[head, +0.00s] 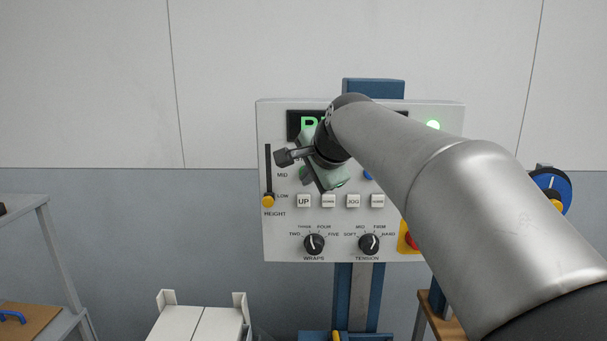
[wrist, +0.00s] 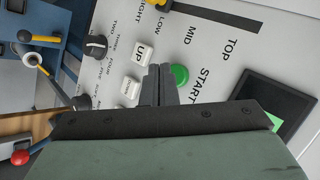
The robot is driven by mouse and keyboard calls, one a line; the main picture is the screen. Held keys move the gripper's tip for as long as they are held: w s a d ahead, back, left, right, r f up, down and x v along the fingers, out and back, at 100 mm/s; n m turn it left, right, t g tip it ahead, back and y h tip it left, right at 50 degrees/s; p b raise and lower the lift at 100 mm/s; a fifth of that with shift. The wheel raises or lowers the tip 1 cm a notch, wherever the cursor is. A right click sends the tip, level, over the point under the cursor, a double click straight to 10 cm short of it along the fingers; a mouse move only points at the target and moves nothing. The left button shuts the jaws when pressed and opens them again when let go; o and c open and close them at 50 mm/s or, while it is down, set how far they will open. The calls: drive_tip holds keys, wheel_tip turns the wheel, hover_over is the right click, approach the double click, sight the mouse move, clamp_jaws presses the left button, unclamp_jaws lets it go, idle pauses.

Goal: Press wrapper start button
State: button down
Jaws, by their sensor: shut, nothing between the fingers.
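The control panel (head: 285,225) of the wrapper faces me on a blue post. The green start button (wrist: 180,76) shows in the wrist view under the word START. In the head view my arm and gripper cover most of that area. My gripper (wrist: 159,75) is shut and empty, its fingers pointing at the panel. In the wrist view the fingertips are just left of the green button, by the white UP button (wrist: 144,52), and slightly overlap the green button's edge. I cannot tell whether they touch the panel.
The panel also has a height slider (head: 268,200), a wraps knob (head: 314,244), a tension knob (head: 369,244), JOG button (head: 353,201) and red stop button (head: 411,240). The display (head: 297,125) is partly hidden. A grey table frame stands left.

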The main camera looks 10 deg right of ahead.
drive_tip(key=shift+w, duration=0.1)
idle(0.6)
drive_tip(key=shift+w+d, duration=0.1)
drive_tip(key=shift+w, duration=0.2)
drive_tip(key=shift+w+d+p, duration=0.1)
drive_tip(key=shift+w+p, duration=0.35)
drive_tip(key=shift+w, duration=0.05)
idle(0.6)
drive_tip(key=shift+s, duration=0.1)
drive_tip(key=shift+s+a+b, duration=0.2)
drive_tip(key=shift+s+b, duration=0.2)
drive_tip(key=shift+s, duration=0.4)
